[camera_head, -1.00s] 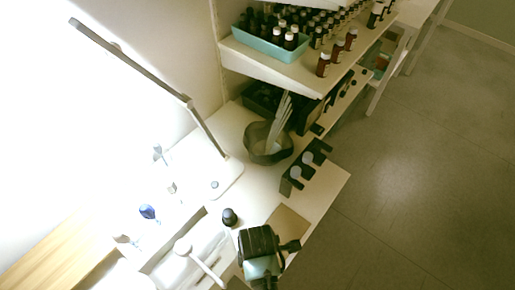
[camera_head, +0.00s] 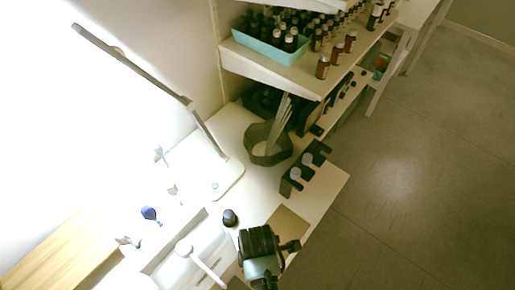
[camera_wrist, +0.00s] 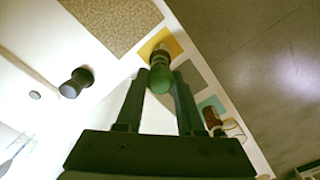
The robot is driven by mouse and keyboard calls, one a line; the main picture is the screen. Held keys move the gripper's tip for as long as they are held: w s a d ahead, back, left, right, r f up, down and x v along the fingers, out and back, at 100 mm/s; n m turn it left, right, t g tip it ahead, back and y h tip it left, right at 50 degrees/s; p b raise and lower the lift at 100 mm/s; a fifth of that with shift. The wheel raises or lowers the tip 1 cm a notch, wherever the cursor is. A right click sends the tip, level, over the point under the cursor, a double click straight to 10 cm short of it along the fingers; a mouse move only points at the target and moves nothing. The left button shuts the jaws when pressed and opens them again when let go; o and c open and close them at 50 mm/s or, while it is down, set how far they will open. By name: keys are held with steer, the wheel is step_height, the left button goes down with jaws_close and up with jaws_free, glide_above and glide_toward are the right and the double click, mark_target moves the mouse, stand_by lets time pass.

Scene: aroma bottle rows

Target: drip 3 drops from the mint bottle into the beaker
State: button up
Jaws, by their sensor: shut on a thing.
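In the wrist view my gripper (camera_wrist: 160,88) is shut on a small bottle with a rounded green top (camera_wrist: 160,78), which I take to be the mint bottle. A paler part of it shows beyond the green, over a yellow square. I cannot tell whether it touches the surface. In the head view my gripper's fingertips and the bottle are hidden behind my dark wrist. I cannot make out the beaker for certain in either view.
A dark round-topped object (camera_head: 230,217) stands left of my wrist; it also shows in the wrist view (camera_wrist: 77,82). A brown bottle (camera_wrist: 211,117) stands right of my fingers. A black rack (camera_head: 304,170), a dark pot (camera_head: 258,150) and a bottle shelf (camera_head: 265,68) lie beyond.

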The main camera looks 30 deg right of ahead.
step_height(320, 180, up, 8)
steer(key=p, duration=0.8)
steer(key=shift+s+f, duration=0.1)
